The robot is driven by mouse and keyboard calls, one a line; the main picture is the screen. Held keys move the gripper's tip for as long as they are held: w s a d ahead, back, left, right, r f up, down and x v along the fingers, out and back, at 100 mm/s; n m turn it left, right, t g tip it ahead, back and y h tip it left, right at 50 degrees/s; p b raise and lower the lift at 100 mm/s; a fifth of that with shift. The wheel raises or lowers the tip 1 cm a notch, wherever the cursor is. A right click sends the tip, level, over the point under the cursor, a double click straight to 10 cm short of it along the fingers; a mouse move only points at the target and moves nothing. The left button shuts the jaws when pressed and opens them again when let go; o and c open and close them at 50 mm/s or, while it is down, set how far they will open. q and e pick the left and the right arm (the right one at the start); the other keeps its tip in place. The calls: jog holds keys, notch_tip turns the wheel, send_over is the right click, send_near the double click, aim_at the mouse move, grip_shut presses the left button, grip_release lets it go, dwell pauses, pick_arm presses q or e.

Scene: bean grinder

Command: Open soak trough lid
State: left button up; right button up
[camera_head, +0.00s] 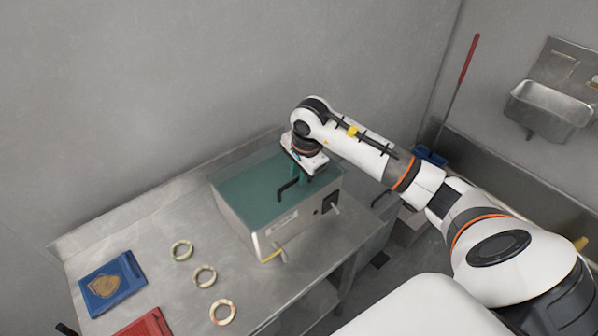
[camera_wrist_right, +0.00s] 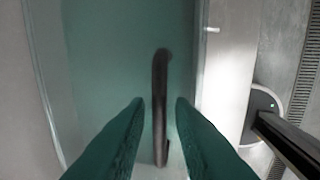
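The soak trough (camera_head: 250,236) is a steel box on the bench with a flat teal, see-through-looking lid (camera_head: 245,190). The lid lies flat on top. A black bar handle (camera_head: 284,190) stands near its front edge. My right gripper (camera_head: 299,176) reaches down over the lid beside the handle. In the right wrist view its two green fingers (camera_wrist_right: 160,103) are apart, with the dark handle (camera_wrist_right: 160,100) between them and a gap on each side. Whether the fingertips are level with the bar is hard to tell. My left gripper is not in view.
Several pale rings (camera_head: 205,275) lie on the steel bench (camera_head: 160,235) left of the trough. A knob (camera_head: 334,208) and a yellow-tipped tap (camera_head: 271,256) stick out of the trough. A sink (camera_head: 548,108) hangs on the right wall.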

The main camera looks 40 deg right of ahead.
grip_shut()
